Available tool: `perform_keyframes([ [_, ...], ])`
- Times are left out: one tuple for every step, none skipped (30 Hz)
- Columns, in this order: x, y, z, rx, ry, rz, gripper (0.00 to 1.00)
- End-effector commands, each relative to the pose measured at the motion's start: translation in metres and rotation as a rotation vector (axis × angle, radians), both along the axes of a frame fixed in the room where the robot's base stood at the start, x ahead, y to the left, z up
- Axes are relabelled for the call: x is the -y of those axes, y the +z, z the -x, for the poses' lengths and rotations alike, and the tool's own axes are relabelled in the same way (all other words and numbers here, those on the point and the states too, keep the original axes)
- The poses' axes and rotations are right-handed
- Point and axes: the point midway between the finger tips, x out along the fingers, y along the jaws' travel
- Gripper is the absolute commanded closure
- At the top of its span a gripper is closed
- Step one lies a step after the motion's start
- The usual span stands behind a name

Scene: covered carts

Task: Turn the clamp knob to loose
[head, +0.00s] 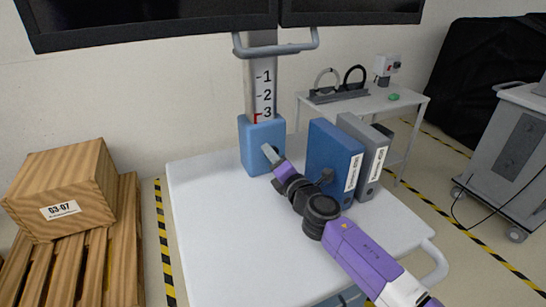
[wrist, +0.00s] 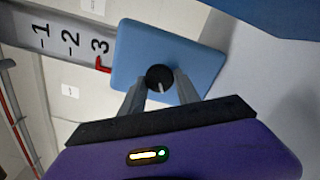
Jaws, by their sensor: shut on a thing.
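The clamp knob (wrist: 158,77) is a round black knob with a pale pointer line, on the front of a blue clamp block (wrist: 195,60). In the head view the blue clamp block (head: 248,130) sits at the foot of the post, and my gripper hides the knob. My gripper (wrist: 158,82) has one finger on each side of the knob and is shut on it. In the head view my gripper (head: 268,153) reaches the block's front. The post scale (wrist: 70,40) shows 1, 2 and 3, with a red mark by the 3. No loose or tight label is readable.
Blue and grey binders (head: 335,158) stand on the white cart top (head: 215,225), right of my gripper and close to my arm. Dark monitors (head: 150,15) and a handle (head: 275,48) are above. A crate (head: 65,190) on a pallet stands left. The cart top's left part is clear.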

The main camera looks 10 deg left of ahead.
Motion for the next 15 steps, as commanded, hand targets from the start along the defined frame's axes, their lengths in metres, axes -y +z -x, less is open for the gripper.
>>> perform_keyframes([
  [-0.0009,-0.0017,0.0008,-0.001,0.002,0.003,1.00],
  [-0.0009,-0.0017,0.0008,-0.001,0.002,0.002,1.00],
  [-0.0009,-0.0019,0.0008,-0.001,0.002,0.002,1.00],
  [-0.0009,-0.0019,0.0008,-0.001,0.002,0.002,1.00],
  [-0.0009,-0.0019,0.0008,-0.001,0.002,0.002,0.58],
  [-0.0008,-0.0018,0.0008,-0.001,0.002,0.002,0.50],
  [-0.0009,-0.0017,0.0007,-0.001,0.001,0.002,0.44],
  [-0.0009,-0.0016,0.0007,-0.001,0.001,0.002,0.42],
  [-0.0007,-0.0014,0.0006,-0.002,0.001,0.001,0.42],
  [-0.0006,-0.0013,0.0006,-0.002,0.001,0.001,0.42],
  [-0.0005,-0.0011,0.0005,-0.002,0.001,0.001,0.42],
  [-0.0004,-0.0009,0.0004,-0.001,0.000,0.001,0.42],
  [-0.0004,-0.0008,0.0004,0.000,0.001,0.000,0.42],
  [-0.0003,-0.0008,0.0004,0.000,0.001,0.000,0.42],
  [-0.0003,-0.0007,0.0003,0.000,0.001,0.000,0.42],
])
